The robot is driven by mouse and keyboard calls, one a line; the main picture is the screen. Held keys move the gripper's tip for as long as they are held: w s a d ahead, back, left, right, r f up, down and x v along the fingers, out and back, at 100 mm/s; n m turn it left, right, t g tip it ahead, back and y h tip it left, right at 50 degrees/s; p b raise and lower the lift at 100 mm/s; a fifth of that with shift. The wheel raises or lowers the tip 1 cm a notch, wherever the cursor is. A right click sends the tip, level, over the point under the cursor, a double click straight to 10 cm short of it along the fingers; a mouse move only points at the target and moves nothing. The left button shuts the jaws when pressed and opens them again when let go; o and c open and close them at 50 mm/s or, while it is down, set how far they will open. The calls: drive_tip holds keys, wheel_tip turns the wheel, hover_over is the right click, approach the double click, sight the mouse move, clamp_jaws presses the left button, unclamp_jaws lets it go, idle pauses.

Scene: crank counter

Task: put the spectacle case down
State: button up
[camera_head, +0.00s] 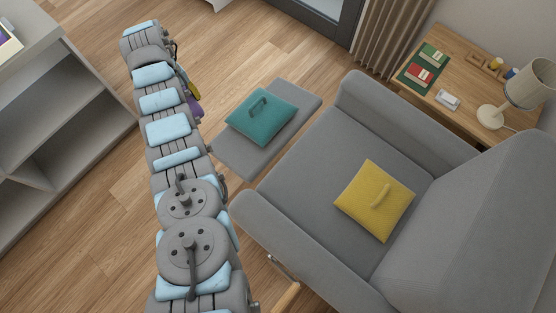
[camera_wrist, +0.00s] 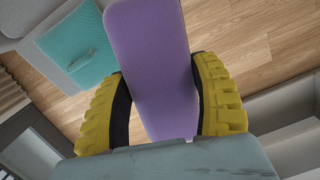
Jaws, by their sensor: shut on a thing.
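A purple, long, rounded-edged case (camera_wrist: 150,50), which I take for the spectacle case, is held between the two yellow ribbed fingers of my gripper (camera_wrist: 160,82). It extends away from the palm, past the fingertips. In the head view only a small part of the purple case (camera_head: 194,108) shows at the right side of my arm, with a little yellow of my gripper (camera_head: 190,86) above it. My arm hides the rest of both. The case is in the air over the wooden floor, left of the grey footrest; its exact height I cannot tell.
A teal cushion (camera_head: 262,115) lies on the grey footrest (camera_head: 236,160). A yellow cushion (camera_head: 362,212) lies on the grey armchair (camera_head: 310,150). The wooden side table (camera_head: 462,112) holds a lamp (camera_head: 497,115), a green mat (camera_head: 412,76) and small items. Grey shelving (camera_head: 65,115) stands left.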

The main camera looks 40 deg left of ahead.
drive_tip(key=w+d+f+b, duration=0.2)
drive_tip(key=w+d+f, duration=0.6)
drive_tip(key=d, duration=0.2)
drive_tip(key=w+d+f+n+b, duration=0.15)
drive_tip(key=d+f, duration=0.25)
drive_tip(key=d, duration=0.8)
drive_tip(key=w+d+f+b, duration=0.25)
drive_tip(key=d+f, duration=0.25)
drive_tip(key=d, duration=0.6)
drive_tip(key=w+d+f+n+b, duration=0.1)
drive_tip(key=w+d+f, duration=0.25)
drive_tip(key=d, duration=0.85)
drive_tip(key=shift+w+a+f+b, duration=0.85)
drive_tip(key=shift+w+a+f, duration=0.2)
drive_tip(key=shift+w+f, duration=0.35)
drive_tip(key=shift+w+a+f+b, duration=0.95)
drive_tip(key=shift+w+f, duration=0.2)
drive_tip(key=shift+w, duration=0.35)
drive_tip(key=shift+w+a+f+b, duration=0.8)
drive_tip(key=shift+w+a+f, duration=0.3)
drive_tip(key=shift+w+f, duration=0.3)
drive_tip(key=shift+w+a, duration=0.15)
drive_tip(key=shift+w, duration=0.15)
drive_tip(key=shift+w+a+f, duration=0.15)
drive_tip(key=shift+w+f, duration=0.05)
drive_tip(key=shift+f, duration=0.3)
drive_tip(key=shift+w+a+f+b, duration=0.3)
drive_tip(key=shift+w+f+b, duration=0.3)
drive_tip(key=shift+f, duration=0.15)
